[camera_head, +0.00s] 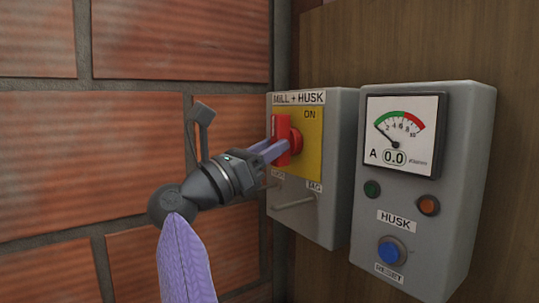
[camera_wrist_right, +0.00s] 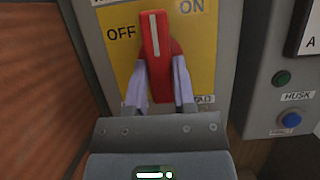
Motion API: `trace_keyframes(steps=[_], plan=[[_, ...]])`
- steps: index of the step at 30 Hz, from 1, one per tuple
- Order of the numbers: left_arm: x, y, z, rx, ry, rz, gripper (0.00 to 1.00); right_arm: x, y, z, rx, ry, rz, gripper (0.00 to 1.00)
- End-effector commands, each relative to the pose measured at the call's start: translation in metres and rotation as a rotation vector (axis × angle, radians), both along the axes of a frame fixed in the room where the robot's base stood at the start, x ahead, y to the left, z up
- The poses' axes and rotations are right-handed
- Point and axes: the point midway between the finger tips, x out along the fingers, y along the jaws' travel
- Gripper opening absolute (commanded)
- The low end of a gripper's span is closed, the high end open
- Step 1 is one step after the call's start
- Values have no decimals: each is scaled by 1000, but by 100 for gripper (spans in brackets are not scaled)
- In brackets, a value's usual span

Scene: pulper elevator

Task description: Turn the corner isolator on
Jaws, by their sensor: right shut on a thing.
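The corner isolator is a grey box (camera_head: 340,130) labelled MILL + HUSK, with a yellow plate (camera_head: 312,150) and a red rotary handle (camera_head: 281,139). My right gripper (camera_head: 272,150) is shut on the red handle, its pale fingers on either side of it. In the right wrist view the handle (camera_wrist_right: 155,48) stands nearly upright, its white line leaning slightly left. OFF shows to its left and ON to its upper right. Its white line points to neither word squarely. My left gripper is not in view.
A grey HUSK box (camera_head: 460,170) stands close on the right, with an ammeter (camera_head: 402,130) reading 0.0, small lamps and a blue RESET button (camera_head: 391,250). A grey metal bar (camera_head: 293,203) juts out below the handle. A brick wall (camera_head: 130,130) is close on the left.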

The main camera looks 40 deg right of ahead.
Motion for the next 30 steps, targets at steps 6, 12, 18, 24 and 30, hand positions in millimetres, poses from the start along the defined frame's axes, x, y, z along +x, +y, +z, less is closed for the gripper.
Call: trace_keyframes(steps=[6,12,18,24,30], plan=[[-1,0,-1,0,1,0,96,0,0,-1,2,-7,0,0],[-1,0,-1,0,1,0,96,0,0,-1,2,-7,0,0],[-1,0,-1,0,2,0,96,0,0,0,1,-6,0,68],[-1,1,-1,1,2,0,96,0,0,0,0,-5,0,68],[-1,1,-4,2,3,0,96,4,26,-12,1,-3,3,68]])
